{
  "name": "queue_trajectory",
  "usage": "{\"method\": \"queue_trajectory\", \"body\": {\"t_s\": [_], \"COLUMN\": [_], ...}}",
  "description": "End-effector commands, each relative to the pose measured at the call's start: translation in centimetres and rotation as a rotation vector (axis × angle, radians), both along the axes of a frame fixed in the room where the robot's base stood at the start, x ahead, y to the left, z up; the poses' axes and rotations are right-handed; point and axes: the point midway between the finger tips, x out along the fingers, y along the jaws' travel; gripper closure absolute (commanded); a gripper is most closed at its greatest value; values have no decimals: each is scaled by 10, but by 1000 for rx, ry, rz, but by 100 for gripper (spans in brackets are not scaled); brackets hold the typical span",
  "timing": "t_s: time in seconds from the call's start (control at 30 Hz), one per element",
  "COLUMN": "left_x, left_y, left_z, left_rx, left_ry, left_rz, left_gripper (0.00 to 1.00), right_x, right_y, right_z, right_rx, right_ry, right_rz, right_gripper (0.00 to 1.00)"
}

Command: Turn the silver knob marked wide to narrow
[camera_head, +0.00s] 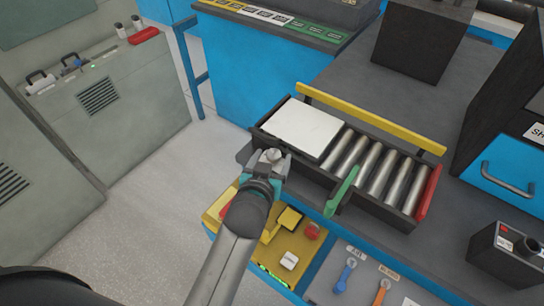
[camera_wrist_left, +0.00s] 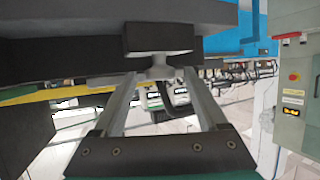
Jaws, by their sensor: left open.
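No wide or narrow marking is readable. My left gripper (camera_head: 267,160) is at the knob, with its jaws open. In the left wrist view the silver knob (camera_wrist_left: 158,68) hangs under a dark block, between the tips of my two open fingers. I cannot tell whether the fingers touch it. My right gripper is not in view.
The tray holds a white plate (camera_head: 303,128), several silver cylinders (camera_head: 374,170), a green divider (camera_head: 341,192) and a red end piece (camera_head: 428,193). A yellow bar (camera_head: 370,118) runs behind. A yellow panel (camera_head: 285,250) lies below. A black box (camera_head: 505,255) stands at right.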

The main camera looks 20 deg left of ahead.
Motion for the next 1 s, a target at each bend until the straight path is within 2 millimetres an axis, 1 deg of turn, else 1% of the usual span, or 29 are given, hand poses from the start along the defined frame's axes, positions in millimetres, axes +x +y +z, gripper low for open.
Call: {"method": "queue_trajectory", "body": {"t_s": [0.03, 0.07, 0.67, 0.7, 1.0], "left_x": [0, 0, 0, 0, 0], "left_y": [0, 0, 0, 0, 1], "left_z": [0, 0, 0, 0, 1], "left_rx": [0, 0, 0, 0, 2], "left_ry": [0, 0, 0, 0, -1], "left_rz": [0, 0, -1, -1, -16], "left_gripper": [27, 31, 98, 100, 100], "right_x": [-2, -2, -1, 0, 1], "right_y": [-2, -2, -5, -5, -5], "right_z": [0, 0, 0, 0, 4], "right_rx": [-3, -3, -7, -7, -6], "right_ry": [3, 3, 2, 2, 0], "right_rz": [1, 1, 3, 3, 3], "right_gripper": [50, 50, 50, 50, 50]}}
